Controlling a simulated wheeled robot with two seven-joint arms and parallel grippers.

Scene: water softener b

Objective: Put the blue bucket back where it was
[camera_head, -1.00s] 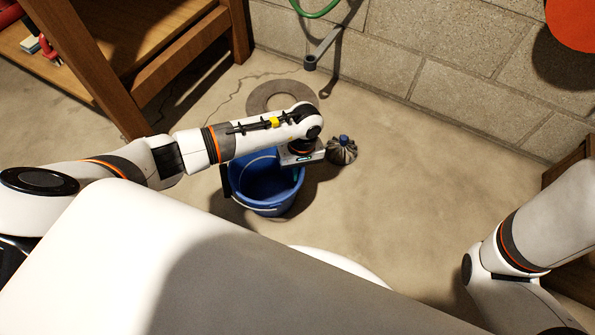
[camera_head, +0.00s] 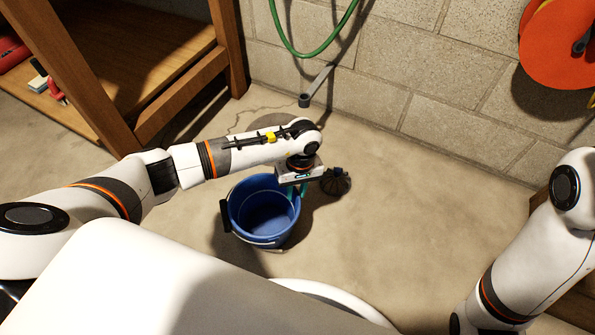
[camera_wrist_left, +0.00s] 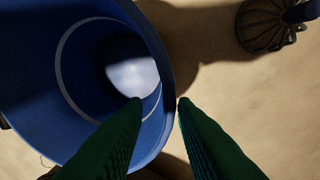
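The blue bucket (camera_head: 262,236) stands upright on the floor in the middle of the head view, its black grip at its left side. My left gripper (camera_head: 289,192) points down at the bucket's right rim. In the left wrist view, the bucket (camera_wrist_left: 35,95) fills the left side. The green fingers of my left gripper (camera_wrist_left: 160,100) straddle the rim, one inside the bucket and one outside. A gap shows between the fingers, wider than the rim. My right arm shows at the right, but its gripper is out of view.
A dark ribbed piece (camera_head: 336,183) lies right of the bucket, partly behind my gripper; it shows in the wrist view (camera_wrist_left: 262,28). A wooden shelf (camera_head: 180,98) stands at the left. The block wall (camera_head: 400,60) holds a green hose (camera_head: 300,52). Floor at right is clear.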

